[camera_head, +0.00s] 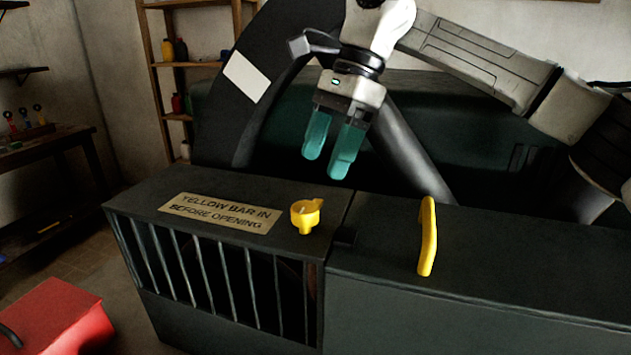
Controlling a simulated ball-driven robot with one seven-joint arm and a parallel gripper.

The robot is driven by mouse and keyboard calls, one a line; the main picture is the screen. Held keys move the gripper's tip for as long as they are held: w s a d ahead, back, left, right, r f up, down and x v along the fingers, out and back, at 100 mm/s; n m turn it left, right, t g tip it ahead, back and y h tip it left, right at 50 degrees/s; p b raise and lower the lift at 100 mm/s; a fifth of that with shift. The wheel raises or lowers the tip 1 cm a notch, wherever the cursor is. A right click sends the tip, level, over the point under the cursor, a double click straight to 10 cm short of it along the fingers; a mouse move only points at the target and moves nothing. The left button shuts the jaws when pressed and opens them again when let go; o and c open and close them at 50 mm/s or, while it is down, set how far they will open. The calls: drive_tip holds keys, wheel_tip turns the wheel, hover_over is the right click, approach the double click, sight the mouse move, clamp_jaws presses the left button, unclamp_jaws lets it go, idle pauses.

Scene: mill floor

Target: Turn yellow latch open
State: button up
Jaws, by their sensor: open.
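The yellow latch (305,215) is a small round knob with a pointed bar, on the top of the dark cabinet near its front edge, left of the seam between the two cabinet sections. My gripper (331,167) has two teal fingers pointing down. It is open and empty, above and behind the latch in the picture, apart from it. A tan sign (220,213) left of the latch reads "YELLOW BAR IN BEFORE OPENING". A yellow handle (428,237) stands on the right-hand section.
The dark cabinet (450,300) has a barred front on its left section. A red box (55,318) is on the floor at lower left. A workbench (50,150) with small tools stands at left, and a shelf (180,64) with bottles stands behind.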

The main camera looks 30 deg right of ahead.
drive_tip(key=shift+v, duration=1.35)
